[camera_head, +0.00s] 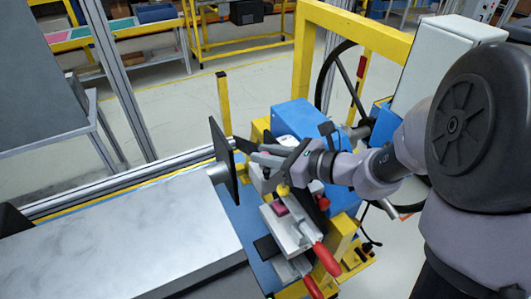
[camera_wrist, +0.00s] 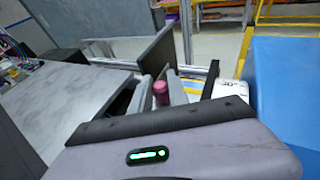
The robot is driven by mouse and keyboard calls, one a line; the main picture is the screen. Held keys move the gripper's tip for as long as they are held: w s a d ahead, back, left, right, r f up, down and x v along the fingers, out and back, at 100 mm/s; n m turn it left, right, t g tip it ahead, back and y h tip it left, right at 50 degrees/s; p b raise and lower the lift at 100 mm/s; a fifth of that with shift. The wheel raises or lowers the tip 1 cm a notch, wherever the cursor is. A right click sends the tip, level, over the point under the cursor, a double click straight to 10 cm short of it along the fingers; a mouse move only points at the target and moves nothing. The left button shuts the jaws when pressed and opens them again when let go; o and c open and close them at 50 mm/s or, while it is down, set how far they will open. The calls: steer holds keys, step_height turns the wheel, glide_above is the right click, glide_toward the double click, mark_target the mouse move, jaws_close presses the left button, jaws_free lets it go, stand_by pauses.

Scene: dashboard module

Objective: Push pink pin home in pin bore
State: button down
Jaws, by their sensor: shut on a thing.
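My gripper (camera_wrist: 160,92) is shut on the pink pin (camera_wrist: 161,89), which shows between the two grey fingers in the wrist view. In the head view my gripper (camera_head: 254,152) reaches left over the blue fixture, its fingertips close to an upright dark plate (camera_head: 223,160). The same plate (camera_wrist: 156,50) stands just beyond the fingers in the wrist view. I cannot make out the pin in the head view. The pin bore does not show clearly in either view, so I cannot tell whether the pin is in it.
A blue box (camera_head: 300,119) and a yellow frame (camera_head: 364,37) stand behind. A broad grey metal surface (camera_head: 130,240) lies to the left.

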steer(key=shift+f, duration=0.25)
steer(key=c, duration=1.4)
jaws_free()
steer(key=shift+o, duration=1.1)
steer(key=shift+w+d, duration=0.1)
steer(key=p+v, duration=0.5)
steer(key=v, duration=1.2)
steer(key=shift+d+r, duration=0.15)
steer(key=shift+d, duration=0.05)
